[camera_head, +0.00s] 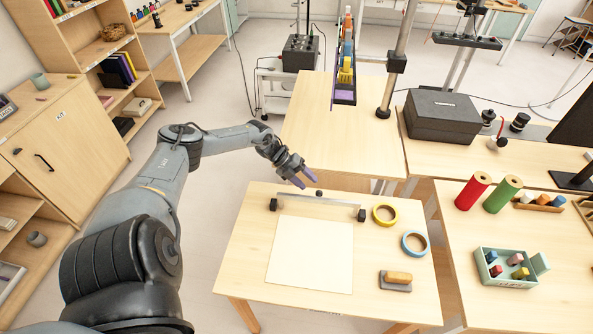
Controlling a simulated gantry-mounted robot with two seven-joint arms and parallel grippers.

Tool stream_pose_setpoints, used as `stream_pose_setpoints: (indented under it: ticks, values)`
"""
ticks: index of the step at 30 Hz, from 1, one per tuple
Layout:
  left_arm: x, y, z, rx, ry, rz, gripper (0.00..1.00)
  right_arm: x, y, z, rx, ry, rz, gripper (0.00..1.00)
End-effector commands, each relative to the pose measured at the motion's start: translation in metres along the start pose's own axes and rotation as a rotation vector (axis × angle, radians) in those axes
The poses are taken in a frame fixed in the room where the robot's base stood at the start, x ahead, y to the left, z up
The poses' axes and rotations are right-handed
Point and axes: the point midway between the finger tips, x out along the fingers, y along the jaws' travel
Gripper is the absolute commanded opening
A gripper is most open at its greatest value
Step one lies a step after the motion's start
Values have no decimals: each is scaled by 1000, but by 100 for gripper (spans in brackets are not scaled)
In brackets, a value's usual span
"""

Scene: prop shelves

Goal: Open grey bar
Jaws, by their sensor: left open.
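The grey bar (318,205) lies across the far part of the small wooden table, with a dark block at each end and a small dark knob at its middle. A cream sheet (311,255) lies flat on the table just in front of the bar. I cannot tell whether the bar presses on the sheet. My left gripper (301,179) is open and empty. It appears above the table's far edge, behind and slightly left of the bar's middle, apart from it. My right gripper is not in view.
A yellow tape roll (385,215), a blue tape roll (415,244) and a wooden-topped block (397,279) are right of the sheet. Red (472,190) and green (502,194) rolls and an open box (506,268) occupy the right table. The small table's left strip is clear.

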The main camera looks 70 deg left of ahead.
Motion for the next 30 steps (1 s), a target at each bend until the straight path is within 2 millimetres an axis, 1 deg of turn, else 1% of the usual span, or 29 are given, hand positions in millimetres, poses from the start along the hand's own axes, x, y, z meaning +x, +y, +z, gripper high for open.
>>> stream_pose_setpoints:
  ticks: [1, 6, 12, 18, 30]
  values:
    - [-11, 0, 0, 1, -1, 4, 52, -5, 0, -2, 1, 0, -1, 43]
    - [-33, 0, -1, 1, 0, 4, 52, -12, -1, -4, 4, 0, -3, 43]
    - [-49, 0, 0, -1, 0, 2, 52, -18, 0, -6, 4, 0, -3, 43]
    - [-54, 0, 0, 1, 1, 0, 52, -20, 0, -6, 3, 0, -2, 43]
    - [-54, 0, 0, 1, 0, -1, 52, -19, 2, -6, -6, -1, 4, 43]
